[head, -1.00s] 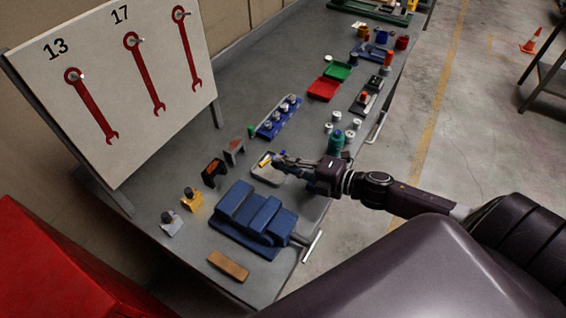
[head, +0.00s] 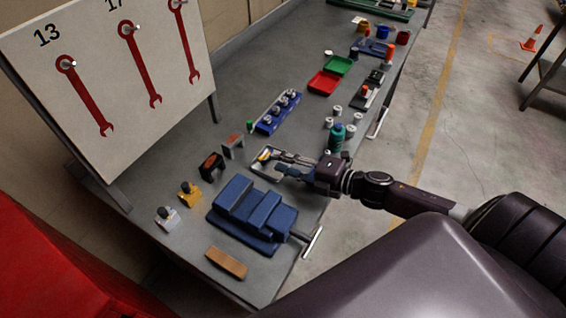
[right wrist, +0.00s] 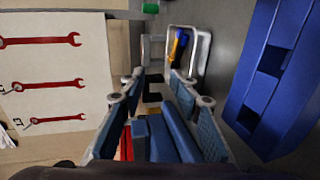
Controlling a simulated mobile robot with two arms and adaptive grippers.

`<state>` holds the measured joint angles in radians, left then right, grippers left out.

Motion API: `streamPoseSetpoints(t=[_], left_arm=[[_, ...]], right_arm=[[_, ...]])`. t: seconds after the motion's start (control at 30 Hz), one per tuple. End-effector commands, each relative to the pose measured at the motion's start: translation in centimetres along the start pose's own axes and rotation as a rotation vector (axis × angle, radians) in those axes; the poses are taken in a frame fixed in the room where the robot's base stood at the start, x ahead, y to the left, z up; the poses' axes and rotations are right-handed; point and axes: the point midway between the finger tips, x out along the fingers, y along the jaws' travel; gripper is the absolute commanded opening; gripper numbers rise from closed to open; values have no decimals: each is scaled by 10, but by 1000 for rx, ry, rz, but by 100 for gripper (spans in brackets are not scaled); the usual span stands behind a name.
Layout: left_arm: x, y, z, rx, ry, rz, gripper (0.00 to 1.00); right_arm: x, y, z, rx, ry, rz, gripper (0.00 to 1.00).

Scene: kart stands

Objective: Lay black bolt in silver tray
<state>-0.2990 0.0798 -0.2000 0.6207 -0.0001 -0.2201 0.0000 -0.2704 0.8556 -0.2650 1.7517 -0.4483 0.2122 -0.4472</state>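The silver tray (head: 259,171) lies on the grey bench, just beyond my right gripper's fingertips. It also shows in the right wrist view (right wrist: 206,52). A yellow-and-blue item (right wrist: 178,46) lies in it, and I cannot make out a separate black bolt. My right gripper (head: 277,163) is over the tray's near right side, its two fingers spread apart. In the right wrist view the fingers (right wrist: 152,88) stand open with nothing held between them. My left gripper is not in view.
A blue stepped vise (head: 250,210) stands left of my right arm. Black (head: 211,168) and grey (head: 233,146) blocks stand left of the tray. A blue bolt rack (head: 277,113) and a green bottle (head: 336,138) are nearby. A wrench board (head: 110,80) stands at the left.

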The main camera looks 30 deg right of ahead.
Motion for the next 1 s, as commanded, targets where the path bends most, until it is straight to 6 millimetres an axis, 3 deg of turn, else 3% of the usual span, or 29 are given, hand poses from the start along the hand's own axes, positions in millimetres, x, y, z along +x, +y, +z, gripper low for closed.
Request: streamPoseSetpoints(t=[0.33, 1.0], left_arm=[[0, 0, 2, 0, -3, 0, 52], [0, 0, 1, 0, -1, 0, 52]], right_arm=[[-14, -3, -1, 3, 0, -5, 31], [-100, -2, -1, 4, 0, -3, 31]])
